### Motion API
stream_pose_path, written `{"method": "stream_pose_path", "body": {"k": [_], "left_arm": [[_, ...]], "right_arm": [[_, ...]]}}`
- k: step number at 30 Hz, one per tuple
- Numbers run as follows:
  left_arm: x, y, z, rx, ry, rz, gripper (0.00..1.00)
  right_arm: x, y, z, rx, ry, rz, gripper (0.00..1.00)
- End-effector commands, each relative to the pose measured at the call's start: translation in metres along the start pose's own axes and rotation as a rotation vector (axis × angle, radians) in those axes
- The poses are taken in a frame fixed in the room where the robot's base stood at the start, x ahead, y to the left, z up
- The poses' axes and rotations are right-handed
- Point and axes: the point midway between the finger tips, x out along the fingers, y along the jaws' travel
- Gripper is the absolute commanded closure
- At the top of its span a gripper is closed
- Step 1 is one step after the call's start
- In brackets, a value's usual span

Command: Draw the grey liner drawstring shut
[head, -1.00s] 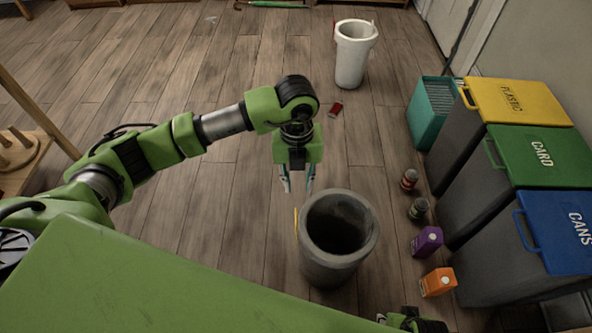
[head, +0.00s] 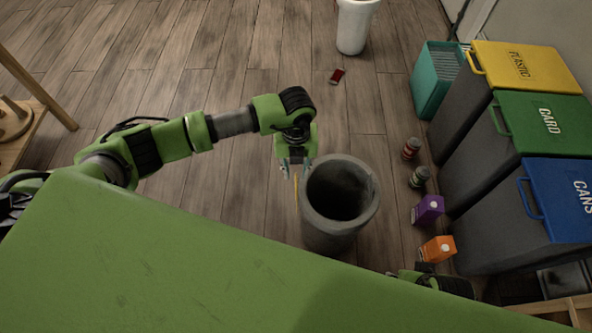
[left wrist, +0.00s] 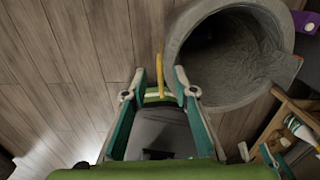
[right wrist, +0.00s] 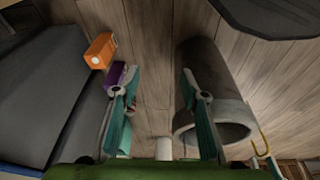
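The grey bin (head: 330,232) stands on the floor at the centre of the head view, its grey liner (head: 362,184) inside the mouth. A yellow drawstring (head: 297,196) hangs at the left side of its rim.
Plastic, card and cans bins with yellow (head: 525,65), green (head: 548,122) and blue (head: 560,200) lids stand at right. An orange carton (head: 437,249), a purple carton (head: 428,209) and two jars (head: 415,165) stand between. A red can (head: 337,76) lies beyond. Floor left of the bin is clear.

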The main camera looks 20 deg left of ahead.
Motion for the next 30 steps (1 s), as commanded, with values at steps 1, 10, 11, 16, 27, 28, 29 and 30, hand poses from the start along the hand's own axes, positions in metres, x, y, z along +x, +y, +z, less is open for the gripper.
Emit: {"method": "stream_pose_path", "body": {"k": [1, 10, 11, 16, 27, 28, 29, 30], "left_arm": [[0.003, 0.0, 0.0, 0.0, 0.0, 0.0, 0.74], [0.004, 0.0, 0.0, 0.001, 0.0, 0.0, 0.74], [0.004, 0.0, 0.0, 0.001, 0.0, 0.0, 0.82], [0.004, 0.0, 0.0, 0.001, 0.0, 0.0, 1.0], [0.001, 0.0, 0.0, 0.001, 0.0, 0.0, 1.0], [0.0, 0.0, 0.0, 0.001, 0.0, 0.0, 1.0], [0.0, 0.0, 0.0, 0.001, 0.0, 0.0, 1.0], [-0.001, 0.0, 0.0, 0.001, 0.0, 0.0, 1.0]], "right_arm": [[-0.001, 0.0, 0.0, 0.0, 0.001, 0.0, 0.6], [-0.003, 0.0, -0.001, 0.0, 0.003, 0.001, 0.6], [-0.003, 0.0, -0.001, 0.0, 0.003, 0.001, 0.6], [-0.003, 0.0, -0.001, 0.001, 0.003, 0.001, 0.6], [0.0, 0.001, -0.001, 0.001, 0.002, 0.001, 0.6], [0.002, 0.001, 0.001, 0.001, -0.002, 0.001, 0.6], [0.004, 0.001, 0.002, 0.001, -0.005, 0.001, 0.6], [0.006, 0.001, 0.003, 0.0, -0.007, 0.001, 0.6]]}}
